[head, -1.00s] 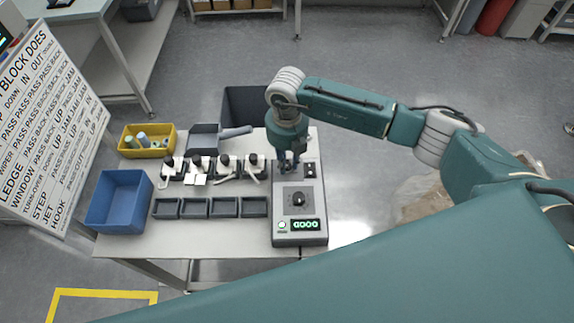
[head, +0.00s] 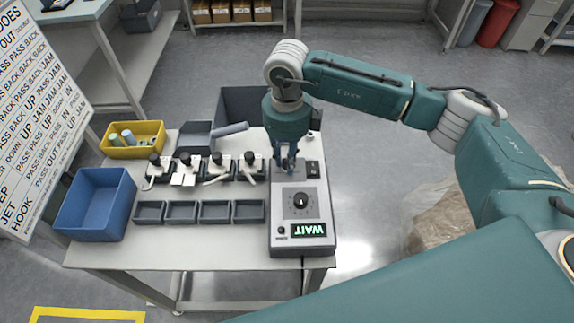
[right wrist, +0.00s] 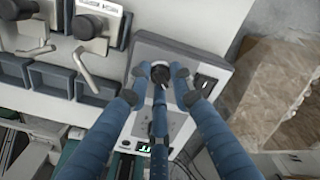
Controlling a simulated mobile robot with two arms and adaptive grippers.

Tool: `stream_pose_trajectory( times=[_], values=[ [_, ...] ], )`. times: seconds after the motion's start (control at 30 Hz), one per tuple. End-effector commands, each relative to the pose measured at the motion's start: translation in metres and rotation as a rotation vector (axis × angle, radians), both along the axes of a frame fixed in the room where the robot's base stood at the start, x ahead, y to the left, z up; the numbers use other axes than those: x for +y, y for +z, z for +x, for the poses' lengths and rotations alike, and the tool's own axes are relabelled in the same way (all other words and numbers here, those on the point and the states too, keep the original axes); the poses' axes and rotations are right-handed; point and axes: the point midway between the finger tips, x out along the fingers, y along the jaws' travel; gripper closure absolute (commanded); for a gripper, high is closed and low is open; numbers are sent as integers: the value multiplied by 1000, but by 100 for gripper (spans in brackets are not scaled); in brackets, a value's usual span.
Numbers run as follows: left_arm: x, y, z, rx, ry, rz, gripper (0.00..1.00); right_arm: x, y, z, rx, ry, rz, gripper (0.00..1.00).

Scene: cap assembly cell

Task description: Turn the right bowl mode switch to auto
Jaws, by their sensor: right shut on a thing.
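A grey control box (head: 285,215) stands at the right end of the table. It has a large round dial (head: 301,202), a small dark button (head: 281,230), a rocker switch (head: 313,169) and a green display (head: 309,230) reading WAIT upside down. My right gripper (head: 288,165) points down at the box's far end, beside the rocker switch. In the right wrist view its fingers close around a small black knob (right wrist: 160,74), which the fingers hide in the head view. I cannot read the knob's position. My left gripper is out of view.
Several small stations with black-topped fittings (head: 219,170) and several dark trays (head: 215,212) stand left of the box. A dark bin (head: 240,103) stands behind the table.

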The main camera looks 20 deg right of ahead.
Motion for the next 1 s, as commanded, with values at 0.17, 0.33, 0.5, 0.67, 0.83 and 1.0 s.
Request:
stream_pose_trajectory(
  times=[0.17, 0.33, 0.5, 0.67, 0.83, 1.0],
  values=[
    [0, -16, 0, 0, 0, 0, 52, -1, -2, 1, -3, 100, -1, 100],
    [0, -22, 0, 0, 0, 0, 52, -1, -1, 1, -2, 157, -2, 100],
    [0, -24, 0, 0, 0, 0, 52, -1, 0, 1, -3, 182, -1, 100],
    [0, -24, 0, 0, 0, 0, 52, 0, 1, 1, -4, 188, -1, 100],
    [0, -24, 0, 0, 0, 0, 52, -1, 1, 2, -4, 187, -1, 100],
    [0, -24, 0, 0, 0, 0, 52, -1, 1, 2, -4, 186, -1, 60]
  ],
)
